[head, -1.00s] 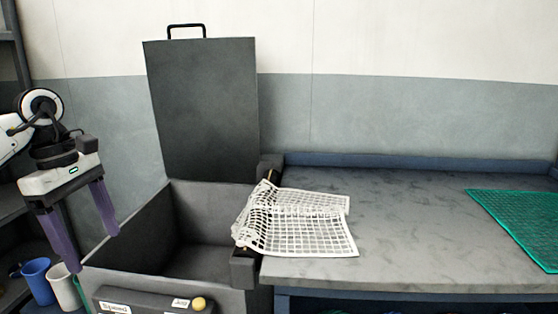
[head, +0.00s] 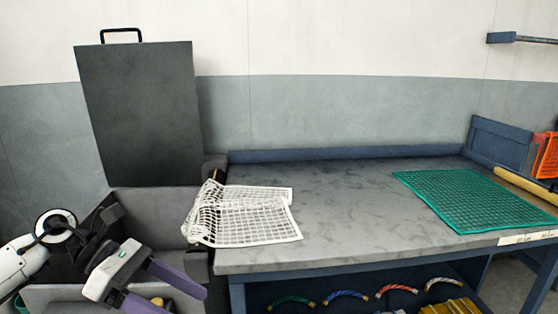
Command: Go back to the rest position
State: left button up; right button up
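My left gripper (head: 172,286) is low at the left, in front of the open grey bin (head: 150,208). Its two purple fingers are spread apart with nothing visible between them, and they point right. The bin's dark lid (head: 140,110) stands upright with a black handle on top. A white net (head: 245,215) lies partly on the table's left end, with its bunched left side over the edge by the bin. My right gripper is not in the head view.
The grey table (head: 345,205) has clear room in its middle. A green net (head: 470,200) lies flat on the right, near a wooden roller (head: 522,184) and orange netting (head: 547,155). Several coloured rope handles (head: 345,295) show on the shelf below. A blue bar sticks out at upper right.

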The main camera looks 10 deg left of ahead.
pick_arm(q)
jog(key=w+d+n+t+h, duration=0.2)
jog(key=d+n+t+h, duration=0.5)
jog(key=d+n, duration=0.5)
jog(key=s+a+f+n+t+y+p, duration=0.1)
jog(key=a+f+n+t+y, duration=0.25)
jog(key=f+n+y, duration=0.65)
jog(key=s+a+f+n+t+y+p, duration=0.15)
jog(key=a+f+n+t+y, duration=0.35)
jog(key=n, duration=1.1)
jog(key=s+d+f+n+g, duration=0.2)
jog(key=s+f+n+g, duration=0.6)
jog(key=s+f, duration=0.7)
jog(key=shift+s+d+f+n+y, duration=0.3)
jog(key=shift+n+y, duration=0.1)
jog(key=shift+n, duration=0.2)
jog(key=shift+r, duration=0.1)
jog(key=shift+c, duration=0.3)
